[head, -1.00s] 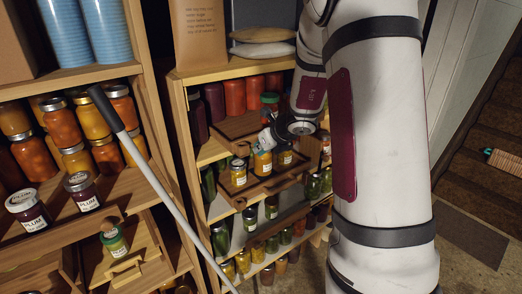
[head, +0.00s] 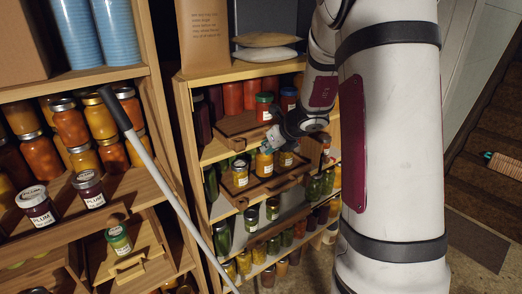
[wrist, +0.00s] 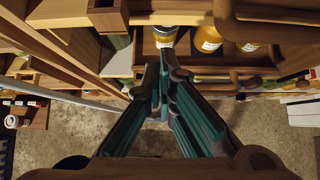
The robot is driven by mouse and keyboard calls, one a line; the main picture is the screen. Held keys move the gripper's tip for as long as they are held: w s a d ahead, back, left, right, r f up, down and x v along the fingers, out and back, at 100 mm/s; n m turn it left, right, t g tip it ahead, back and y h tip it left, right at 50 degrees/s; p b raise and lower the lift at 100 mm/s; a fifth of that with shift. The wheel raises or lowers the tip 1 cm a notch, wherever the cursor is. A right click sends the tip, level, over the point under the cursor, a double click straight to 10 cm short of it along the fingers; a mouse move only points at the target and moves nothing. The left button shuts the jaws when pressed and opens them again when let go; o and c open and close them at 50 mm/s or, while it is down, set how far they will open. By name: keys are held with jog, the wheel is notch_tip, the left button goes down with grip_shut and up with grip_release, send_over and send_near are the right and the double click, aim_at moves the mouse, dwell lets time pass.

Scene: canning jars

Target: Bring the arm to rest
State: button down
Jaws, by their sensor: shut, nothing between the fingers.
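My gripper (head: 268,146) is shut and empty. In the head view it is in front of the middle shelf unit, close above a pulled-out wooden tray (head: 262,188) of jars with yellow contents. In the wrist view its fingertips (wrist: 166,62) are together, just in front of the tray's jars; I cannot tell whether they touch anything. One yellow jar (head: 264,163) is right beside the fingertips, with another yellow jar (head: 240,175) to its left. My white arm reaches in from the right and hides part of the shelves.
A red jar with a green lid (head: 264,108) stands on the shelf behind. A grey pole (head: 166,190) leans across the gap between shelf units. Two plum jars (head: 38,208) (head: 91,190) stand on the left unit. Concrete floor (wrist: 255,130) shows below the gripper.

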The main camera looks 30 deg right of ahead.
jog(key=v, duration=0.7)
jog(key=s+a+r+n+g+y, duration=0.1)
jog(key=s+a+r+n, duration=0.25)
jog(key=a+n, duration=0.3)
jog(key=s+a+r+n+y, duration=0.1)
jog(key=s+a+r+n, duration=0.1)
jog(key=s+a+n, duration=0.35)
jog(key=s+a+r+n+g+y, duration=0.1)
jog(key=s+a+r+n, duration=0.15)
jog(key=a+n, duration=0.55)
jog(key=s+a+r+n+g+h, duration=0.1)
jog(key=s+a+n+h, duration=0.2)
jog(key=s+n, duration=1.1)
jog(key=shift+s+n, duration=0.2)
jog(key=shift+n, duration=0.6)
